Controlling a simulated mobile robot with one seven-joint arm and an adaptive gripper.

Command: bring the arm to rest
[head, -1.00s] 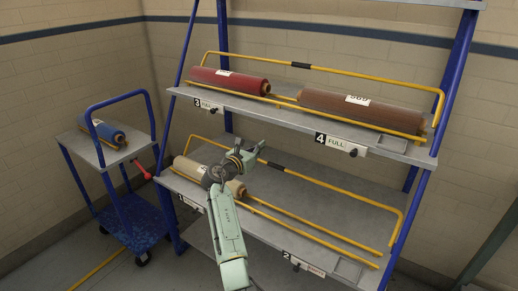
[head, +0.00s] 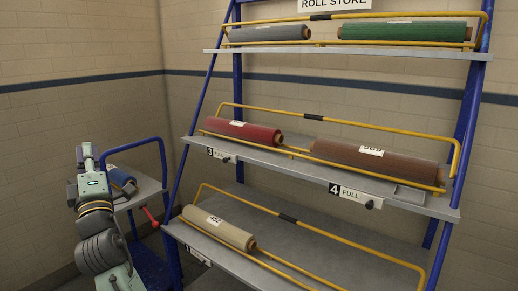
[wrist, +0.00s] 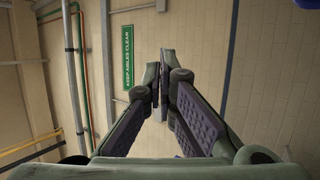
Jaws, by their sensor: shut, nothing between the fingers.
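My arm (head: 98,235) is folded upright at the lower left of the head view, in front of the trolley and left of the roll rack. My gripper (wrist: 165,62) shows in the wrist view with its two fingers together and nothing between them. It points toward a tan block wall (wrist: 190,30). In the head view the gripper's fingertips cannot be made out clearly.
The blue trolley (head: 150,188) holds a blue roll (head: 122,180) close behind my arm. The rack's lower shelf (head: 300,225) bears a beige roll (head: 218,227); its middle shelf has a red roll (head: 243,131) and a brown roll (head: 375,163). Pipes (wrist: 78,80) run along the wall.

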